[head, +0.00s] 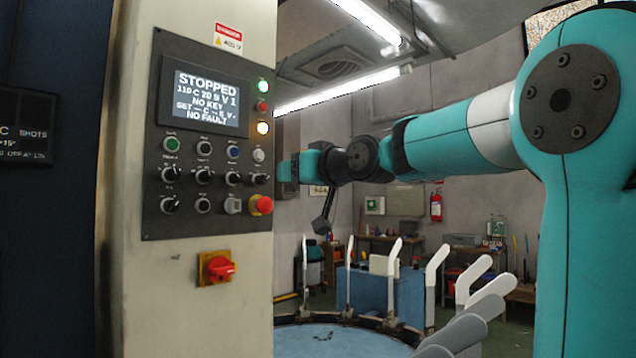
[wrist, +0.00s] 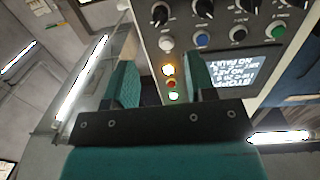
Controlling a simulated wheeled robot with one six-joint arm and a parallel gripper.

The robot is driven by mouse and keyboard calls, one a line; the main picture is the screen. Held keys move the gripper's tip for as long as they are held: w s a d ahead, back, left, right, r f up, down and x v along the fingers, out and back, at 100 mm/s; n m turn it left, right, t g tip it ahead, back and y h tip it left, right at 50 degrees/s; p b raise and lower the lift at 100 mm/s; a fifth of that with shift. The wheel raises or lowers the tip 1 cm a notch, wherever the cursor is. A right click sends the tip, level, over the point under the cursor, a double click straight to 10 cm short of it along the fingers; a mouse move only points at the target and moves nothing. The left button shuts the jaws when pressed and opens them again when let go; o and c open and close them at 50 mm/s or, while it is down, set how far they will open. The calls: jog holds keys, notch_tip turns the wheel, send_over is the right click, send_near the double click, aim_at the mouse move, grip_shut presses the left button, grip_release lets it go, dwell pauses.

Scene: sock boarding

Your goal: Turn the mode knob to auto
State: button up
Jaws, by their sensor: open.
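The dark control panel (head: 153,222) on the cabinet carries several black rotary knobs, including one in the middle row (head: 203,176) and one at lower left (head: 170,204). Their labels are too small to read, so I cannot tell which is the mode knob. The display (head: 207,97) reads STOPPED, NO KEY and NO FAULT. My gripper (head: 285,172) is just right of the panel in the head view, partly cut off by the cabinet edge. In the wrist view my gripper (wrist: 158,75) is open and empty, with panel knobs (wrist: 160,14) beyond it, apart from the fingers.
A red emergency button (head: 261,205) sits at the panel's lower right. A red switch on a yellow plate (head: 216,268) is below the panel. A round blue table (head: 335,342) ringed by upright pale boards (head: 391,255) stands at lower right.

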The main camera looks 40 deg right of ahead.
jog(key=s+b, duration=0.6)
jog(key=b, duration=0.3)
jog(key=shift+s, duration=0.15)
jog(key=shift+r, duration=0.1)
